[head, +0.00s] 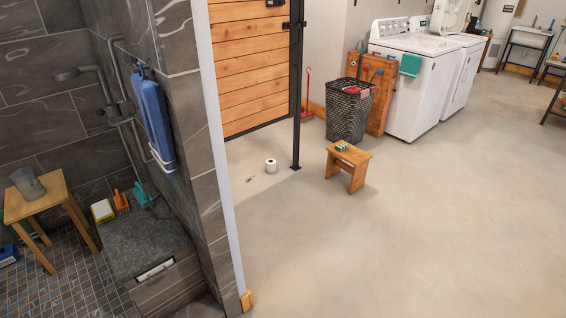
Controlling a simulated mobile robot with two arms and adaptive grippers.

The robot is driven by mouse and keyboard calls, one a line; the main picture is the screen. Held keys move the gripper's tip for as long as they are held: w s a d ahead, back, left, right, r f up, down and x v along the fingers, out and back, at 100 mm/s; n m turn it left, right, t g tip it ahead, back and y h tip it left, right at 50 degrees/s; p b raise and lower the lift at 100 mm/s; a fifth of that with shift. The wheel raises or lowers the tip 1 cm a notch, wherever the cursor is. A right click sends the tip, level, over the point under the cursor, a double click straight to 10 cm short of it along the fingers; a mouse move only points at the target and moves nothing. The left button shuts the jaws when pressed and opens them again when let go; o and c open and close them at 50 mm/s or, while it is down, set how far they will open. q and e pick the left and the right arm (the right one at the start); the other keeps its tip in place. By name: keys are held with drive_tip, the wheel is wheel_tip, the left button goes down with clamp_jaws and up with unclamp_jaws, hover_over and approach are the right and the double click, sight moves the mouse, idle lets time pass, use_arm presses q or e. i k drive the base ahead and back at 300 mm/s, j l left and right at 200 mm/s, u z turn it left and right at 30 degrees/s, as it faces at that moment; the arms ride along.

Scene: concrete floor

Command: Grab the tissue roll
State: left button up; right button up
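A white tissue roll (271,165) stands upright on the concrete floor near the middle of the head view. It is close to the foot of a black post (296,140) and in front of a wooden slatted gate. Nothing covers it from this side. Neither of my grippers shows in the head view.
A small wooden stool (347,160) with a small item on top stands right of the roll. Behind are a black basket (350,108) and white washing machines (420,80). A tiled shower wall (200,130) stands at left. The floor at front right is clear.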

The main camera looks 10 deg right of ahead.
sight(270, 164)
drive_tip(key=i+l, duration=0.3)
drive_tip(key=l, duration=0.15)
drive_tip(key=i+l, duration=0.25)
drive_tip(key=l, duration=0.2)
drive_tip(key=i+l, duration=0.3)
drive_tip(key=l, duration=0.15)
drive_tip(key=i+l, duration=0.25)
drive_tip(key=l, duration=0.2)
drive_tip(key=i+j, duration=0.2)
drive_tip(key=i, duration=0.25)
drive_tip(key=i+j, duration=0.15)
drive_tip(key=i, duration=0.35)
drive_tip(key=i+j+u, duration=0.1)
drive_tip(key=i, duration=0.35)
drive_tip(key=j, duration=0.1)
